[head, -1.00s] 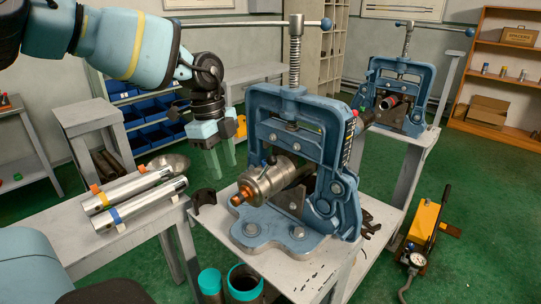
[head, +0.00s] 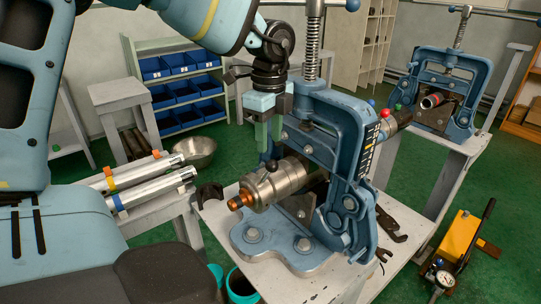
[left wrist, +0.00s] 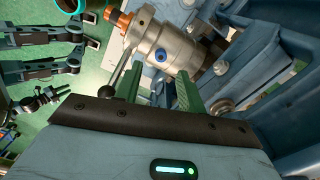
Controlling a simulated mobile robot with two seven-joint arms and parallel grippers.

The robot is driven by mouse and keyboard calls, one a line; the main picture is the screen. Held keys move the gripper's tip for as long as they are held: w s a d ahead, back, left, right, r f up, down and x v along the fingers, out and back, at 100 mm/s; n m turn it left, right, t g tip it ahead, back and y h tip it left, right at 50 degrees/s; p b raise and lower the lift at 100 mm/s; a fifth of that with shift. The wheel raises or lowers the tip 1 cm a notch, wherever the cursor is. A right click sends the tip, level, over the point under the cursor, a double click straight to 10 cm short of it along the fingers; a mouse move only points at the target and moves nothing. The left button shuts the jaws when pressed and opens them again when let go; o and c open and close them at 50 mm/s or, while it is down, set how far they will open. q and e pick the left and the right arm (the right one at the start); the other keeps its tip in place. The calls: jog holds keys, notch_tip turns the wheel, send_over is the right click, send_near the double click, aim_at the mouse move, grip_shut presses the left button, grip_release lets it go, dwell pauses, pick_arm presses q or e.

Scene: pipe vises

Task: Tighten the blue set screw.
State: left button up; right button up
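The blue set screw (left wrist: 161,56) shows in the left wrist view as a round blue head with a dark centre. It sits on the side of a silver cylindrical fitting (left wrist: 178,42). The fitting (head: 281,184) lies in the front blue pipe vise (head: 359,158), with a copper-coloured end (head: 240,201). My left gripper (head: 269,132) points down just above the fitting. In the left wrist view its green fingers (left wrist: 157,82) are apart, with nothing between them, and the screw lies just beyond the tips. I cannot make out the screw clearly in the head view.
A thin lever (left wrist: 126,58) stands out from the fitting beside the left finger. Two silver pipes (head: 155,189) lie on a side table, near a metal bowl (head: 197,151). A second vise (head: 446,88) stands behind right. A yellow pump (head: 459,247) is on the floor.

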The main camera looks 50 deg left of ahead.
pick_arm(q)
notch_tip(320, 180, down, 6)
jog(key=shift+r, duration=0.1)
dwell(0.4)
jog(key=shift+w, duration=0.1)
grip_shut()
